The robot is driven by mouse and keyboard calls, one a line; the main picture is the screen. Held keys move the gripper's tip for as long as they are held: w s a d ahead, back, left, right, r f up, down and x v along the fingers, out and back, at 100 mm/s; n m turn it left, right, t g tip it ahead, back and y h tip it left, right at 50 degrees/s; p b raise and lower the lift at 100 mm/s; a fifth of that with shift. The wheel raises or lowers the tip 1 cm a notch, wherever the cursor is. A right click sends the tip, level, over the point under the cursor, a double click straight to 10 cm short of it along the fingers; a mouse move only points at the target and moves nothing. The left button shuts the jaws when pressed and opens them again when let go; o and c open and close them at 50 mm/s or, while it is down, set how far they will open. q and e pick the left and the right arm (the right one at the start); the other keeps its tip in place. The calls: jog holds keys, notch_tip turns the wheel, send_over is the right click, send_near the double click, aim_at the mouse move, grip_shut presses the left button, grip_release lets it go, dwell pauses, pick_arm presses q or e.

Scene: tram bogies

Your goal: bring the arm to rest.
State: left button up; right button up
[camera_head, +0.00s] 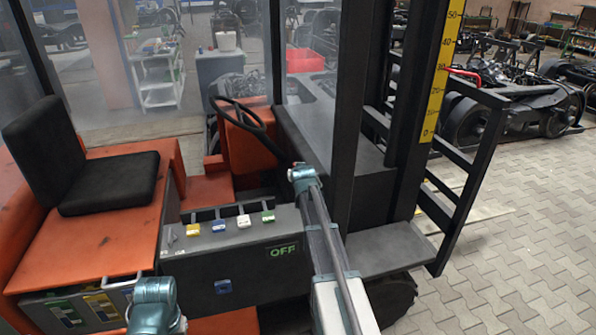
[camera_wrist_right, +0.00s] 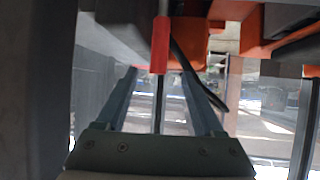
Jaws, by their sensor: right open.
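My right arm (camera_head: 325,240) reaches up from the bottom of the head view, across the grey side panel of an orange forklift. Its far bend is near the steering wheel. The right gripper's fingers show in the right wrist view (camera_wrist_right: 160,75). They are apart, with a red-ended bar (camera_wrist_right: 160,45) in line with the gap between them. I cannot tell whether they touch it, but they are not closed on it. The right gripper does not show clearly in the head view. Part of my left arm (camera_head: 154,304) is at the bottom left; its gripper is out of sight.
The forklift has a black seat (camera_head: 105,180), a steering wheel (camera_head: 243,118) and a grey panel (camera_head: 245,252) with several coloured levers and a lit OFF sign (camera_head: 283,251). Dark mast posts and a yellow scale (camera_head: 443,65) rise at the right. Paved floor (camera_head: 520,240) is clear at right.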

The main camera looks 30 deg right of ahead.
dwell(0.3)
jog(key=s+a+f+n+g+y+b, duration=0.15)
jog(key=s+a+f, duration=0.25)
jog(key=a, duration=0.5)
jog(key=s+a+f+n+g+y+b, duration=0.15)
jog(key=s+a+f, duration=0.3)
jog(key=a, duration=0.45)
jog(key=s+a+f+n+g+y+b, duration=0.15)
jog(key=s+a+f, duration=0.3)
jog(key=a, duration=0.45)
pick_arm(q)
notch_tip(320, 180, down, 8)
jog(key=b, duration=0.3)
pick_arm(e)
jog(key=s+a+f+n+g, duration=0.1)
jog(key=s+a, duration=0.3)
jog(key=s, duration=0.4)
jog(key=s+a+f+n+g, duration=0.2)
jog(key=s+a, duration=0.3)
jog(key=s, duration=0.3)
jog(key=s+a+f+n+g, duration=0.1)
jog(key=s+a+f+g, duration=0.2)
jog(key=s+a, duration=0.2)
jog(key=s+h, duration=0.1)
jog(key=s, duration=0.2)
jog(key=shift+a+g, duration=0.25)
jog(key=shift+g, duration=0.1)
